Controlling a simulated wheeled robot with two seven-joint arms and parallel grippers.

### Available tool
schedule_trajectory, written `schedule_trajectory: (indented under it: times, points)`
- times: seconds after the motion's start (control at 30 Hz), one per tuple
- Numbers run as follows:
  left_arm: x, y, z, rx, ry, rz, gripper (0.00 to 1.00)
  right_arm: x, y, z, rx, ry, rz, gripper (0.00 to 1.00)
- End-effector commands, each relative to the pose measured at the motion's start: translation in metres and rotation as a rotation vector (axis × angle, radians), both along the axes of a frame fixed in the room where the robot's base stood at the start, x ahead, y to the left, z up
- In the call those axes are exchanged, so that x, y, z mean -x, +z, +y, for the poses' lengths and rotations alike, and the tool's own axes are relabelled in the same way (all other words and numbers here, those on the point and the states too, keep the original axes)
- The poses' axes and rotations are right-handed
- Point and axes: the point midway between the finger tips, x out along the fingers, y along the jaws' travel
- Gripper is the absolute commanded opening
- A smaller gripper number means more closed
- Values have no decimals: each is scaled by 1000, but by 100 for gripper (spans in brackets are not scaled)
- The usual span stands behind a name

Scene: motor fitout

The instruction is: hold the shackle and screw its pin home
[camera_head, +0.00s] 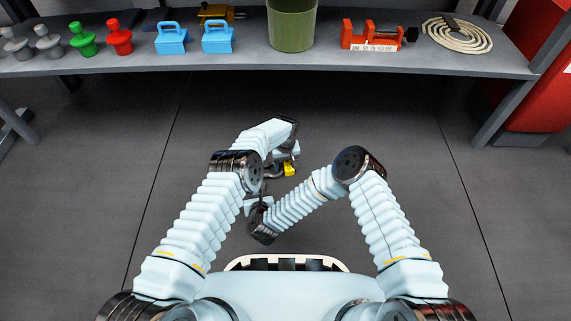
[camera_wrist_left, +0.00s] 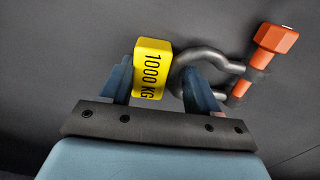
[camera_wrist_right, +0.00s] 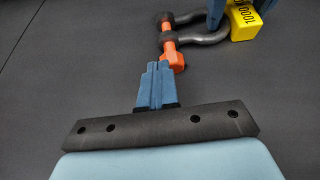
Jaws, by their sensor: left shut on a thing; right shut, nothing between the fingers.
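The grey shackle (camera_wrist_left: 205,58) has a yellow block marked 1000 KG (camera_wrist_left: 152,68) on its bow and an orange hex-headed pin (camera_wrist_left: 262,62) across its ears. My left gripper (camera_wrist_left: 160,88) is shut on the shackle at the bow and block, holding it above the floor. In the right wrist view, the pin (camera_wrist_right: 169,46) spans both ears, its hex head towards me. My right gripper (camera_wrist_right: 157,66) is shut and empty, its tips close to the head; I cannot tell whether they touch. In the head view, the yellow block (camera_head: 290,169) shows below my left wrist; my right fingers are largely hidden.
A grey shelf (camera_head: 180,66) crosses the back, holding blue boxes (camera_head: 172,40), a green bucket (camera_head: 291,25), an orange vise-like tool (camera_head: 370,37), coiled rope (camera_head: 457,35) and several knobbed pieces (camera_head: 84,40). A red cabinet (camera_head: 545,80) stands right. The floor around my arms is clear.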

Motion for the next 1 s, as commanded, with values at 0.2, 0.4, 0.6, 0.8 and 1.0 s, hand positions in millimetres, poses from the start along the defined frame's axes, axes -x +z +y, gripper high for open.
schedule_trajectory:
  times: [0.2, 0.4, 0.6, 0.8, 1.0]
  points:
    - [1, -1, -1, 1, 0, 2, 25, -17, -1, 4, 0, 0, 1, 0]
    - [1, -1, -1, 1, 0, 2, 25, -20, -1, 4, 0, 0, 1, 0]
    - [1, -1, -1, 2, 0, 3, 25, -20, -1, 4, 0, 1, 1, 0]
    - [1, -1, -1, 2, 0, 3, 25, -20, -2, 4, 0, 1, 1, 0]
    - [1, -1, -1, 1, 0, 3, 25, -20, -2, 3, 0, 0, 2, 0]
